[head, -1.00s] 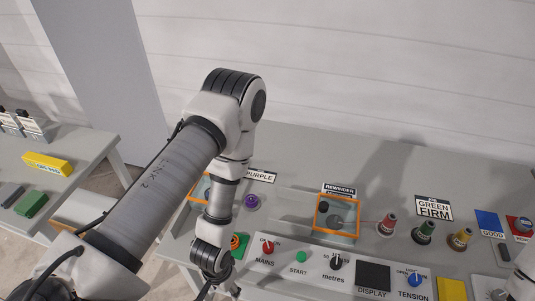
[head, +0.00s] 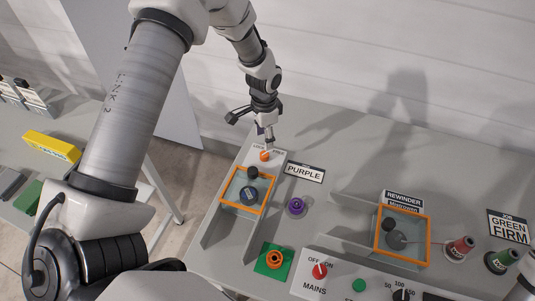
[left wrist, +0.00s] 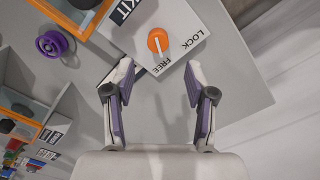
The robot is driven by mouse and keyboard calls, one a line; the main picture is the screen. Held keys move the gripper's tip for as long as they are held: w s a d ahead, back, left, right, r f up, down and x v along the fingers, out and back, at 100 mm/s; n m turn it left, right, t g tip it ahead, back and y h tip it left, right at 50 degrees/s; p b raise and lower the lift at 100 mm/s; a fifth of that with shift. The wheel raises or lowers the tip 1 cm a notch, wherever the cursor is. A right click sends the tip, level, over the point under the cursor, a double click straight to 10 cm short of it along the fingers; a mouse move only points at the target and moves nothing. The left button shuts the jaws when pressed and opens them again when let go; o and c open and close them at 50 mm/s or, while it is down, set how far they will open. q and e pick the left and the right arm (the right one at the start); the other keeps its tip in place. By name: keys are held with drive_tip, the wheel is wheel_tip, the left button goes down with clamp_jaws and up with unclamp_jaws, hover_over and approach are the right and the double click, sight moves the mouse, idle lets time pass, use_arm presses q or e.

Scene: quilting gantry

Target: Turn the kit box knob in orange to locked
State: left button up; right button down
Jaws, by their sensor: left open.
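The orange kit box knob (head: 264,156) sits on top of a white kit box at the back left of the bench. In the left wrist view the knob (left wrist: 158,41) is round with a white pointer line directed at the word FREE; the word LOCK is to its right. The white kit box (left wrist: 178,22) also carries a KIT label. My left gripper (left wrist: 158,82) is open and empty, its purple-padded fingers apart, with the knob ahead of the gap and not between them. In the head view the gripper is just behind and above the knob, partly foreshortened. My right gripper is not visible.
An orange-rimmed clear bin (head: 227,203) stands just in front of the kit box. A purple spool (head: 297,206) and a PURPLE sign (head: 305,172) are to the right. Another orange-rimmed bin (head: 376,238) and the control panel with a red MAINS knob (head: 320,270) lie further right and front.

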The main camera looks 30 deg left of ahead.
sight(265, 153)
use_arm(q)
wheel_tip(265, 153, down, 7)
drive_tip(key=b, duration=0.5)
drive_tip(key=shift+s+d+r, duration=0.1)
drive_tip(key=shift+d+r, duration=0.05)
drive_tip(key=shift+f, duration=0.25)
drive_tip(key=shift+r, duration=0.1)
drive_tip(key=shift+s+r, duration=0.1)
drive_tip(key=shift+c, duration=0.7)
clamp_jaws()
